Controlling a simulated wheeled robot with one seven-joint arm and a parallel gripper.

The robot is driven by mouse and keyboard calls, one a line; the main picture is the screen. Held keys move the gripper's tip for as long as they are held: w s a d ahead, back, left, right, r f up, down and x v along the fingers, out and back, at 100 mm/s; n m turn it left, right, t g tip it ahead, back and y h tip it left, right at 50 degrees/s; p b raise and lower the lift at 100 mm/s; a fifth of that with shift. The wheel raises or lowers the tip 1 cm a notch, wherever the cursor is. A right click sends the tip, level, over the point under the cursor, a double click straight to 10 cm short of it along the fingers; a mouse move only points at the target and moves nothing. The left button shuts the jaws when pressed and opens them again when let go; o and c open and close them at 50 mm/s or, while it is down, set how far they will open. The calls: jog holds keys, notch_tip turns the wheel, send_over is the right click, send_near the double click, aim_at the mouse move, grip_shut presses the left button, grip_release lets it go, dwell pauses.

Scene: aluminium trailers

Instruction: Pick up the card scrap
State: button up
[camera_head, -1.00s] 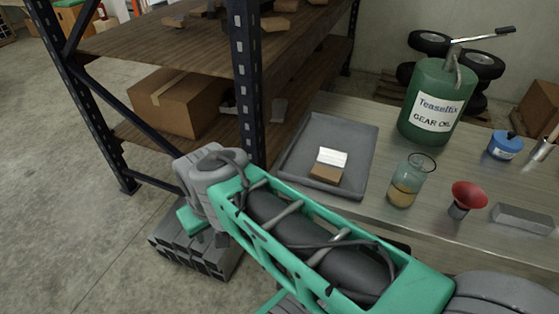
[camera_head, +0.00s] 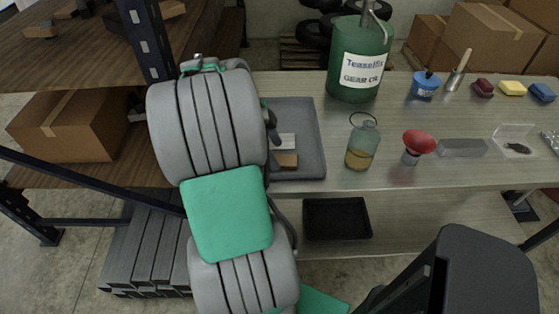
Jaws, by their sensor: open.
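A small brown piece that looks like the card scrap (camera_head: 286,160) lies in the grey tray (camera_head: 312,150) on the bench. A white piece (camera_head: 285,141) lies against its far side. My gripper (camera_head: 273,143) shows only in part, as dark shapes at the right edge of my arm, over the tray's left side. It is open and just left of the two pieces. I cannot tell its height above them. My arm hides the tray's left part and most of the gripper.
A green gear oil can (camera_head: 358,62) stands behind the tray. A glass jar with amber liquid (camera_head: 362,145) and a red funnel (camera_head: 419,143) stand to its right. A shelf rack upright (camera_head: 147,40) is close left of my arm. A black tray (camera_head: 337,218) sits below.

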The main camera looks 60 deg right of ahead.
aim_at(282, 161)
jog(key=x, duration=0.2)
jog(key=shift+s+f, duration=0.15)
jog(key=shift+f, duration=0.1)
jog(key=shift+c, duration=0.3)
jog(key=c, duration=1.3)
